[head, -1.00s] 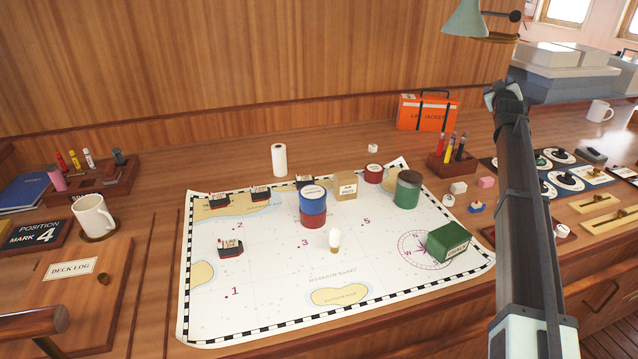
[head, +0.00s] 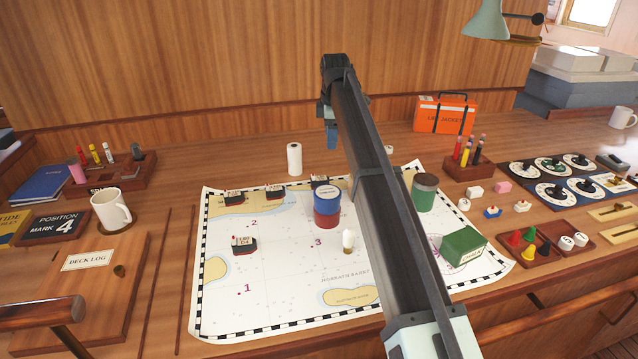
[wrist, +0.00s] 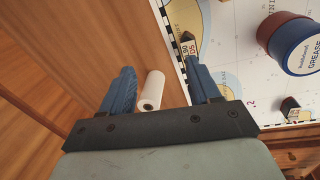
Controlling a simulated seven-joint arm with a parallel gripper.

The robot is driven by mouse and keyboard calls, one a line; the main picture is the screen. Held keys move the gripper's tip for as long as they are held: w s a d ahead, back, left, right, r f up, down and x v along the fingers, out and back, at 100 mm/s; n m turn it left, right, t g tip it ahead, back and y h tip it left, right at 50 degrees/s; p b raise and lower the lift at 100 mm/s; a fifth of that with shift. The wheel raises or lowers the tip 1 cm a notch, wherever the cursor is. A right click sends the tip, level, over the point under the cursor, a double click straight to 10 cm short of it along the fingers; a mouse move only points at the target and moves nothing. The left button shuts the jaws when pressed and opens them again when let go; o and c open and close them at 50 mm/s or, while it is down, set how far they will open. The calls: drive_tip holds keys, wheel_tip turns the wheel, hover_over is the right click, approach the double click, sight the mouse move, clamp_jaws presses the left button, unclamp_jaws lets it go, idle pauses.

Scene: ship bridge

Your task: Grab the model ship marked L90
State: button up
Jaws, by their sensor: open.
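In the head view, several small dark model ships with labelled decks stand on the chart (head: 215,285): a back-left ship (head: 233,197), one beside it (head: 275,191), one behind the blue-and-red can (head: 319,182) and one farther forward (head: 244,246). In the wrist view, a ship at the chart's edge (wrist: 188,45) carries a label that seems to end in 90, just past my right-hand finger; its first letter is unclear. Another ship (wrist: 290,107) has an unreadable label. My gripper (wrist: 158,75) is open and empty, above the back of the desk; it shows in the head view (head: 331,132).
A white paper roll (head: 294,159) stands behind the chart, showing between my fingers in the wrist view. The grease can (head: 327,206), a white bulb (head: 347,240), a green canister (head: 424,192) and a green box (head: 463,246) stand on the chart. The wooden wall (head: 200,60) rises behind.

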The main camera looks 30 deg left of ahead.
drive_tip(key=s+a+n+g+h, duration=0.1)
drive_tip(key=s+a+n, duration=0.1)
drive_tip(key=s, duration=0.4)
hover_over(315, 178)
drive_tip(key=f, duration=0.6)
drive_tip(key=shift+w+a+f, duration=0.15)
drive_tip(key=shift+w+f, duration=0.2)
drive_tip(key=shift+f, duration=0.05)
drive_tip(key=shift+a+f, duration=0.2)
drive_tip(key=shift+f, duration=2.95)
drive_tip(key=c, duration=1.1)
